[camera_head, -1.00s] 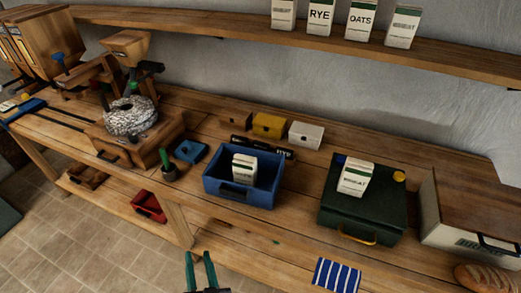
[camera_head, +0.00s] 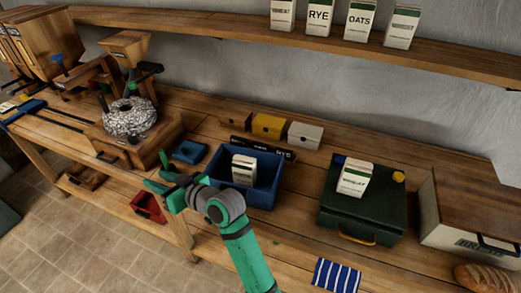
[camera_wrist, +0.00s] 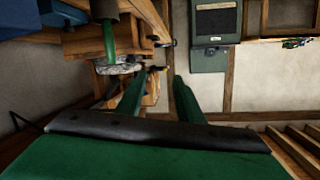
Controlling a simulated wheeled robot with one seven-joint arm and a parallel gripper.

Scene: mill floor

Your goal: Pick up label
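A dark strip with pale lettering (camera_head: 240,143), seemingly RYE at its right end, lies behind the blue bin on the bench; it may be the label. I cannot be sure, as the bags also carry printed fronts. My gripper (camera_head: 156,183) is over the bench's front edge, left of the blue bin and well apart from the strip. In the wrist view my gripper (camera_wrist: 160,88) has its two green fingers spread with a gap between them and nothing held. The strip cannot be made out in the wrist view.
A green case (camera_head: 332,212) with a bag on top is farther right. A millstone (camera_head: 130,117) stands left.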

